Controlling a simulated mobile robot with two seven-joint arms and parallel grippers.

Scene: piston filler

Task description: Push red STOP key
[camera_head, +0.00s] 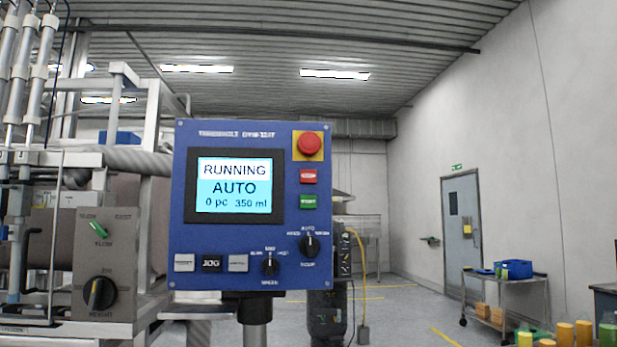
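The panel's screen (234,185) reads RUNNING, AUTO, 0 pc, 350 ml. Nothing covers the key. Neither of my grippers shows in the head view.
Below the screen are several small keys (211,263) and two black rotary knobs (309,245). A grey box with a knob (100,293) and machine frame stand at left. A cart (497,310) and coloured containers stand at right. Space before the panel looks clear.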

